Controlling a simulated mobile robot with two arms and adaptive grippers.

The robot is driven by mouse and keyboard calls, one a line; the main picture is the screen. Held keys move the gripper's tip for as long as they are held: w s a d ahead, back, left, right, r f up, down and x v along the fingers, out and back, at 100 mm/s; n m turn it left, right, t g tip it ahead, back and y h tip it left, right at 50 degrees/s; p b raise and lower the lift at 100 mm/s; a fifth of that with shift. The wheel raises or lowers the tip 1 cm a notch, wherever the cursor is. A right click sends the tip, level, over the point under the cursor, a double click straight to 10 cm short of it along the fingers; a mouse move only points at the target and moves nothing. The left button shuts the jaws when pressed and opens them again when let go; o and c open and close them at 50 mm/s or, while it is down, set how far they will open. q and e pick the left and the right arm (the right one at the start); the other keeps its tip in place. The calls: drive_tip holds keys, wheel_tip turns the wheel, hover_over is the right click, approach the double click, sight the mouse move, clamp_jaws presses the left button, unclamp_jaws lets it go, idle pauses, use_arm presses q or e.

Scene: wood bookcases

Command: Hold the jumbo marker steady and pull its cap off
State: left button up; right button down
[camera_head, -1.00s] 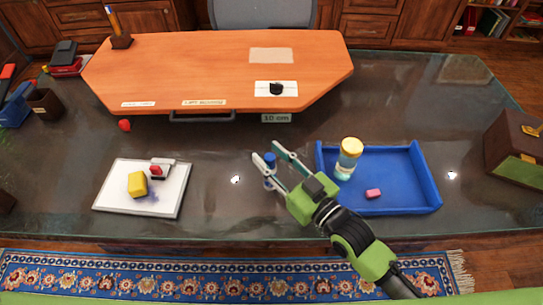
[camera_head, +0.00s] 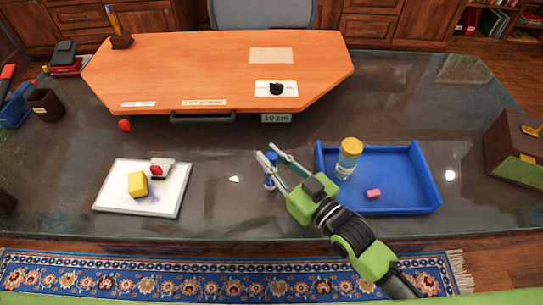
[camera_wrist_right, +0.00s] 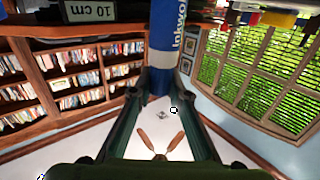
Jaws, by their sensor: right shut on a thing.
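The jumbo marker (camera_head: 270,172) is blue and stands upright on the dark desk, left of the blue tray. My right gripper (camera_head: 268,156) reaches it from the lower right and is shut on it, one finger on each side. The fingers hide part of the marker in the head view. In the right wrist view the marker (camera_wrist_right: 168,38) fills the space between the fingertips, its blue body with white lettering running up out of the picture. My left gripper is in neither view.
The blue tray (camera_head: 430,178) holds a yellow-lidded jar (camera_head: 348,158) and a pink block (camera_head: 373,193), close to my right gripper. A white board (camera_head: 112,190) with a yellow block (camera_head: 137,184) lies left. An orange wooden desktop (camera_head: 200,65) stands behind.

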drive_tip(key=c, duration=1.8)
unclamp_jaws()
drive_tip(key=shift+c, duration=0.2)
drive_tip(key=v, duration=1.2)
drive_tip(key=shift+d, duration=0.1)
